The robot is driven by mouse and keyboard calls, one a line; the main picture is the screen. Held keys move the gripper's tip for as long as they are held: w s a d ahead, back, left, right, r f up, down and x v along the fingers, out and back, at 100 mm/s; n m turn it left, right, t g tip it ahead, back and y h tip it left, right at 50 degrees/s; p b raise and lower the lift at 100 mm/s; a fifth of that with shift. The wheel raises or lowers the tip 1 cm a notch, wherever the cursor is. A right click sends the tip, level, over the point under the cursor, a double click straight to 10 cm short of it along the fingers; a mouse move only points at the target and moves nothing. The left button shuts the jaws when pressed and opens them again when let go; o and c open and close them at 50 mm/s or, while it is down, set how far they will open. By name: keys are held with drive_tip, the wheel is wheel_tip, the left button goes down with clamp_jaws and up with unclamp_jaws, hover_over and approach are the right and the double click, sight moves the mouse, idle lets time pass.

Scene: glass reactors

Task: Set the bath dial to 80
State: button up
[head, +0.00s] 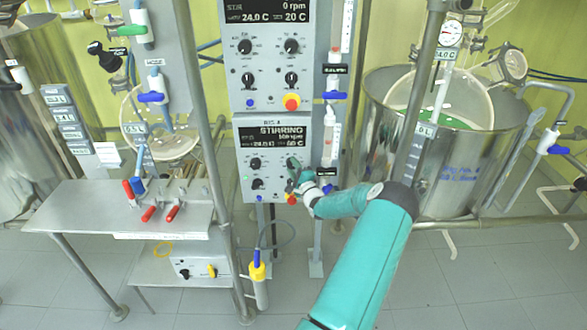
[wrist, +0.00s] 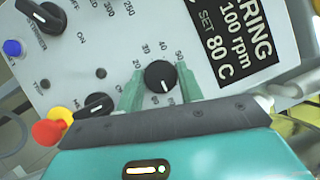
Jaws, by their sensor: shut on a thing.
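The bath dial (wrist: 160,76) is a black round knob with a white pointer line on a grey control panel (wrist: 95,60). My gripper (wrist: 160,86) has its two green fingers on either side of the knob and is shut on it. Printed scale numbers show around the knob. The panel's display (wrist: 232,42) reads SET 80 C and 100 rpm in the wrist view. In the head view my gripper (head: 298,178) is at the right side of the lower panel (head: 243,192), partly covering the dial. The lower display (head: 276,136) shows there too.
Other black knobs (wrist: 48,18), a red and yellow button (wrist: 48,131) and a blue button (wrist: 12,48) are close by. An upper panel (head: 266,75) sits above. A steel vessel (head: 460,170) stands right, a bench (head: 90,205) left.

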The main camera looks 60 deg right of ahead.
drive_tip(key=shift+r+m, duration=0.15)
drive_tip(key=shift+m, duration=0.25)
drive_tip(key=o, duration=1)
drive_tip(key=v, duration=1.3)
drive_tip(key=shift+s+a+f, duration=0.25)
drive_tip(key=shift+f, duration=0.05)
